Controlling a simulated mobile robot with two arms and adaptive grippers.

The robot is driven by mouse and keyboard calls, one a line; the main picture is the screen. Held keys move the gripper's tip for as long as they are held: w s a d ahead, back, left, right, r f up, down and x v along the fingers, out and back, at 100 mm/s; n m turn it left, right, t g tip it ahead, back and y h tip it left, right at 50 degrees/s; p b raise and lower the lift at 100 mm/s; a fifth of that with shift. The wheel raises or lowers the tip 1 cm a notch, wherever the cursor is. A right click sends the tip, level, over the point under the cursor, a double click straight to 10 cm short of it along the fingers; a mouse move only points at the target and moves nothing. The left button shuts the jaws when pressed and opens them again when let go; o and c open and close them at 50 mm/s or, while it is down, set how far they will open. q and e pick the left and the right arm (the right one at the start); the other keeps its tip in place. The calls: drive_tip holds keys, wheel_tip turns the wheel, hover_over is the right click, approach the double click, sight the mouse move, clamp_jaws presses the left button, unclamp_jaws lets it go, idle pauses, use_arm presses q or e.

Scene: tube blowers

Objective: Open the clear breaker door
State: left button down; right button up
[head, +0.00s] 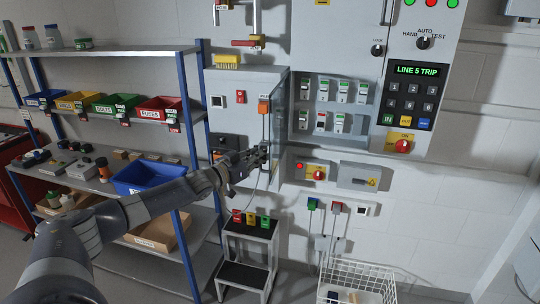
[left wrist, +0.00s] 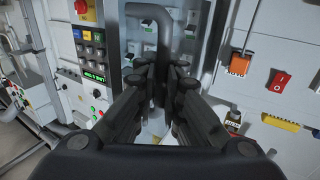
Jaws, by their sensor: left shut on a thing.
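The breaker panel (head: 332,80) has two rows of white breakers with green and red marks. The clear breaker door (head: 279,105) shows as a narrow see-through pane at the panel's left side, seen nearly edge-on and standing out from the wall. My left gripper (head: 264,150) is at the lower part of this pane. In the left wrist view my left gripper (left wrist: 165,78) is shut on a grey bent bar handle (left wrist: 148,8), with breakers behind it. The fingers hide part of the handle. My right gripper is not in view.
A grey cabinet (head: 225,85) with switches stands left of the panel. A control panel (head: 415,70) reading LINE 5 TRIP is at right. Shelves with bins, including a blue bin (head: 145,180), are at left. A step stool (head: 250,235) and wire basket (head: 358,275) stand below.

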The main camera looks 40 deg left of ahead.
use_arm(q)
drive_tip(key=shift+s+a+f, duration=0.1)
drive_tip(key=shift+f, duration=0.25)
drive_tip(key=c, duration=2)
unclamp_jaws()
drive_tip(key=shift+o, duration=0.2)
drive_tip(key=shift+s+r, duration=0.15)
drive_tip(key=shift+r, duration=0.15)
drive_tip(key=shift+s, duration=0.1)
drive_tip(key=s+a, duration=0.1)
drive_tip(key=s, duration=1)
drive_tip(key=shift+s+a, duration=0.25)
drive_tip(key=shift+s, duration=0.05)
